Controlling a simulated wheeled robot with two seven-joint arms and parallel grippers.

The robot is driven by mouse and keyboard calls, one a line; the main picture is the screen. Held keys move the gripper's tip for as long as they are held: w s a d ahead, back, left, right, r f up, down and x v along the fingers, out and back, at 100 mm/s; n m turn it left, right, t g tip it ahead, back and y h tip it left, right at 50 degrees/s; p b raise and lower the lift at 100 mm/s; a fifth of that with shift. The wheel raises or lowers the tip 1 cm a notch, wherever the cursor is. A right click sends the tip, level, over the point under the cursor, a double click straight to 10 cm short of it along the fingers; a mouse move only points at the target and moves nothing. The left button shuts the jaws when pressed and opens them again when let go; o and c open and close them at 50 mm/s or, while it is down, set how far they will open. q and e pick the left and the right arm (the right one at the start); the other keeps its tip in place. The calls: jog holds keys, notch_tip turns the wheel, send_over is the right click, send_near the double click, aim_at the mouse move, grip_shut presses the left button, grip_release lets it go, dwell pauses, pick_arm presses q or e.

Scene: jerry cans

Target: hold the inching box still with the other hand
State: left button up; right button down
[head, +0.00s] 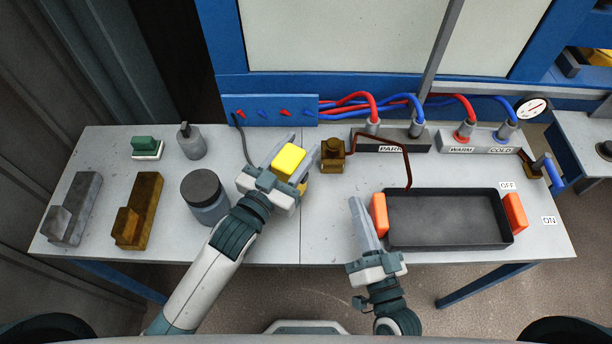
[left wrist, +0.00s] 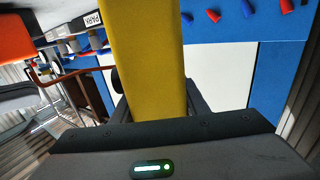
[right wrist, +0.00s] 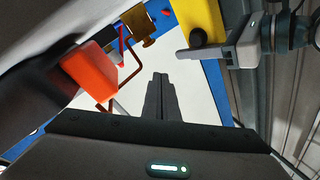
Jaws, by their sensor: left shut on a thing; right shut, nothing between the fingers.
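The inching box (head: 289,160) is a yellow block in my left gripper (head: 298,148), above the middle of the bench. It fills the middle of the left wrist view (left wrist: 143,50), between the fingers. It also shows at the top of the right wrist view (right wrist: 201,18), with my left gripper beside it. My right gripper (head: 360,208) is shut and empty, just left of the black tray's orange handle. Its closed fingers (right wrist: 160,95) point up in the right wrist view, apart from the box. The box's far side is hidden.
The black tray (head: 448,242) has orange handles (head: 379,214) at its ends. A grey jar (head: 206,197) stands near my left arm. Bare bench lies between my grippers.

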jog(key=shift+a, duration=0.1)
jog(key=w+a, duration=0.4)
jog(key=a, duration=0.3)
jog(key=shift+w+a, duration=0.2)
jog(key=shift+w+a, duration=0.5)
jog(key=shift+a, duration=0.3)
dwell(4.1)
jog(key=shift+s+d, duration=0.5)
jog(key=shift+d, duration=0.3)
jog(key=shift+s+d, duration=0.4)
jog(key=shift+d, duration=0.35)
jog(key=shift+s+d, duration=0.45)
jog(key=shift+d, duration=0.25)
jog(key=shift+s+d, duration=0.4)
jog(key=shift+d, duration=0.35)
